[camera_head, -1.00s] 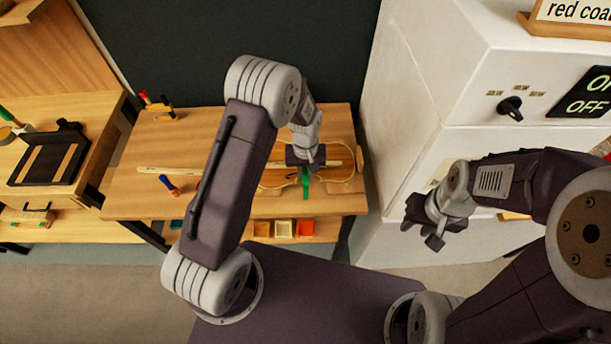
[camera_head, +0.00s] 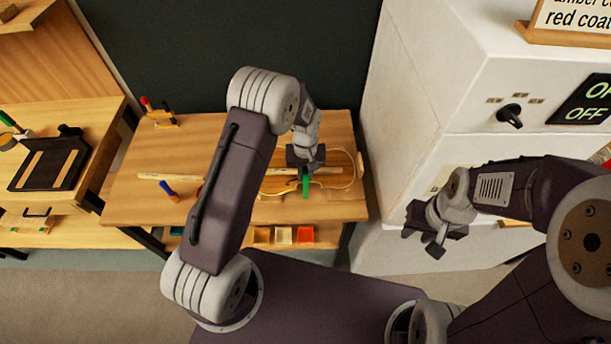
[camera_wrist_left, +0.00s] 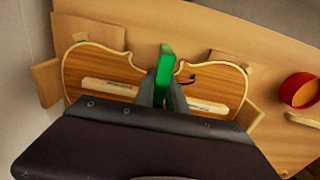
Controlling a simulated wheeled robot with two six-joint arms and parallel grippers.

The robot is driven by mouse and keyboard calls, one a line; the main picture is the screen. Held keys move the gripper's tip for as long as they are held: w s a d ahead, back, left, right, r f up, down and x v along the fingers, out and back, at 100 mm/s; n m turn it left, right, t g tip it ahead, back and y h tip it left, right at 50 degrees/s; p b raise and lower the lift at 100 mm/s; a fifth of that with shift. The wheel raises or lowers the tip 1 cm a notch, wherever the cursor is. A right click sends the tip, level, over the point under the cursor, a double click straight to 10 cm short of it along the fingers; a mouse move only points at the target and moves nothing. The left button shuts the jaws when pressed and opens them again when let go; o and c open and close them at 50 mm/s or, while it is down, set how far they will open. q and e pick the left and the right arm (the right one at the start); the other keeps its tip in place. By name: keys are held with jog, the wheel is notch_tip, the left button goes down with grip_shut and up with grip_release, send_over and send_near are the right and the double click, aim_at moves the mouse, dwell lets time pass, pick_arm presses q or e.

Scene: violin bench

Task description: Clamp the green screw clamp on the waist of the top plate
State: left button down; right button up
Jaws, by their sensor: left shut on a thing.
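The green screw clamp (camera_head: 306,184) is held in my left gripper (camera_head: 305,167) at the near side of the violin top plate (camera_head: 338,182). In the left wrist view the clamp (camera_wrist_left: 165,62) stands up between the two fingers (camera_wrist_left: 163,92), at the inward curve of the waist of the plate (camera_wrist_left: 100,68). The gripper body hides part of the plate, so I cannot tell whether the clamp's jaws are around its edge. My right gripper (camera_head: 430,240) is off to the right, away from the bench, with its fingers apart and empty.
The plate lies on a wooden bench (camera_head: 125,205), with wooden blocks (camera_wrist_left: 47,82) around it. A red ring (camera_wrist_left: 299,90) shows in the wrist view. A white cabinet (camera_head: 400,130) stands close on the right.

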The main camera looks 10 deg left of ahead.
aim_at(305, 170)
pick_arm(q)
jog(key=shift+w+a, duration=0.1)
jog(key=shift+w, duration=0.25)
jog(key=c, duration=1.3)
grip_release()
jog(key=shift+r, duration=0.15)
notch_tip(305, 170, up, 9)
jog(key=shift+f+b, duration=0.1)
jog(key=shift+b, duration=0.35)
